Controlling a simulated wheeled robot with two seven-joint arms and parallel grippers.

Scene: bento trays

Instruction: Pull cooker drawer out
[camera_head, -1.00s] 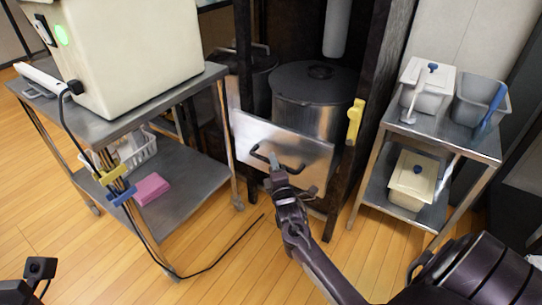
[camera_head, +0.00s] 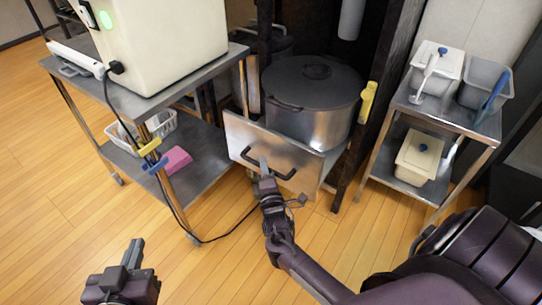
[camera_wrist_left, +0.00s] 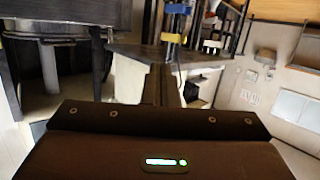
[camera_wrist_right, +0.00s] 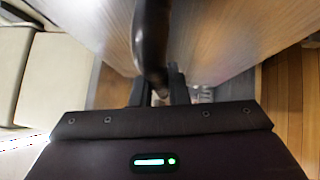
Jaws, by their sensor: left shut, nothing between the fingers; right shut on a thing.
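The cooker drawer has a metal front panel (camera_head: 305,166) with a dark bar handle (camera_head: 286,175). A large lidded steel pot (camera_head: 318,128) stands behind the panel, and the drawer is partly out of its dark cabinet. My right gripper (camera_head: 266,174) is shut on the handle near its middle. In the right wrist view the handle (camera_wrist_right: 152,45) runs between the fingers, in front of the brushed metal panel. My left gripper (camera_head: 134,252) is shut and empty, low at the left above the floor, away from the drawer.
A steel cart (camera_head: 205,165) stands left, carrying a cream machine (camera_head: 165,40), with a white basket (camera_head: 160,128) and pink item (camera_head: 177,160) below. Its black cable hangs to the floor near my right gripper. Another cart (camera_head: 472,130) with tubs stands right.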

